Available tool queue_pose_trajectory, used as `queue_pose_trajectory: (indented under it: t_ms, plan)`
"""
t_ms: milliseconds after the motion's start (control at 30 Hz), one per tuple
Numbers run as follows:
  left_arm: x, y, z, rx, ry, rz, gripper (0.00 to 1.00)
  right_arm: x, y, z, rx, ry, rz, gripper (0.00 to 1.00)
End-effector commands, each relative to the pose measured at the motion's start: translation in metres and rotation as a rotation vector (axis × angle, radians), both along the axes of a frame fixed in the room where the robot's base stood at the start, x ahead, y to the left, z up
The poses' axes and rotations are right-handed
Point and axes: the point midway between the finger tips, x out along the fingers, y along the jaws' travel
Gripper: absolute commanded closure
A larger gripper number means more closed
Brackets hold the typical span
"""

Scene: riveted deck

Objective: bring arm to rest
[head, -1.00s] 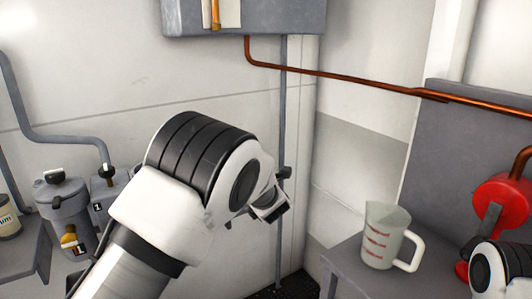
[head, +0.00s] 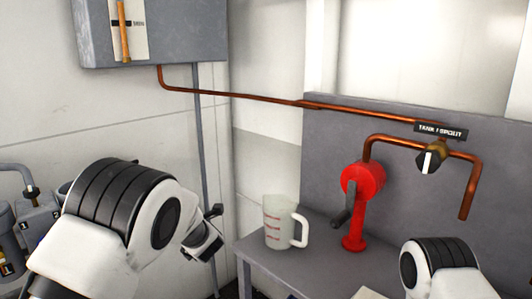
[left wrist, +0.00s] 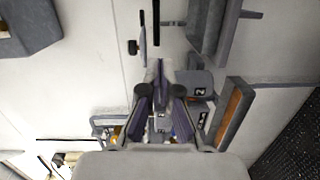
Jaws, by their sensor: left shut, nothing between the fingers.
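My left arm, white with black bands, comes in from the lower left of the head view. My left gripper (head: 207,240) is in front of the pale wall, left of the bench, holding nothing. In the left wrist view my left gripper (left wrist: 160,75) has its fingers together and empty. Part of my right arm, white and black, shows at the lower right of the head view. My right gripper is out of the picture.
A measuring jug (head: 278,222) stands on the grey bench (head: 325,262) beside a red hand pump (head: 361,185). A copper pipe (head: 240,96) runs along the wall to a valve (head: 430,158) under a "TANK 1 SPOUT" label. A grey box (head: 185,30) hangs at upper left.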

Motion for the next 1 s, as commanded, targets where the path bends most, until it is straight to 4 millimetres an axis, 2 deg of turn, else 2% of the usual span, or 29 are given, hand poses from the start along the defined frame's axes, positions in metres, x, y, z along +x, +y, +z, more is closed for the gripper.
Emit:
queue_pose_trajectory:
  t_ms: [167,333,467,533,567,600,667,700,767,800,867,900,1000]
  plan:
    - [-0.013,0.020,-0.042,-0.008,0.093,0.028,1.00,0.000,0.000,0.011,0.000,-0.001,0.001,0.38]
    - [-0.038,0.042,-0.098,0.013,0.238,0.024,1.00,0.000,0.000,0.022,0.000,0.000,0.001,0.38]
    - [-0.073,0.058,-0.153,0.053,0.414,-0.014,1.00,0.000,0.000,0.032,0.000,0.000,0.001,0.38]
    - [-0.102,0.065,-0.188,0.089,0.550,-0.061,1.00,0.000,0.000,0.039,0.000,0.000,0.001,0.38]
    - [-0.118,0.068,-0.205,0.109,0.622,-0.090,1.00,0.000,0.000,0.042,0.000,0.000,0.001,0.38]
    - [-0.143,0.071,-0.228,0.138,0.727,-0.139,1.00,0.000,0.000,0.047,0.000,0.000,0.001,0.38]
    - [-0.187,0.073,-0.261,0.185,0.899,-0.235,1.00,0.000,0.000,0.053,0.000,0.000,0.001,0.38]
    - [-0.218,0.072,-0.281,0.217,1.014,-0.313,1.00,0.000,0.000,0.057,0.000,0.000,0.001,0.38]
    - [-0.268,0.068,-0.305,0.263,1.181,-0.449,1.00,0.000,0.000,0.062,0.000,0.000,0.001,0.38]
    - [-0.303,0.063,-0.317,0.292,1.288,-0.555,1.00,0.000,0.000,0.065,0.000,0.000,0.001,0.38]
    - [-0.355,0.053,-0.329,0.334,1.432,-0.735,1.00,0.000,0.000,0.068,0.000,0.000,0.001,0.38]
    - [-0.389,0.044,-0.333,0.365,1.513,-0.872,1.00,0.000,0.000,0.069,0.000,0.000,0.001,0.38]
    - [-0.458,0.018,-0.329,0.469,1.637,-1.249,1.00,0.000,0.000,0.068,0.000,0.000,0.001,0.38]
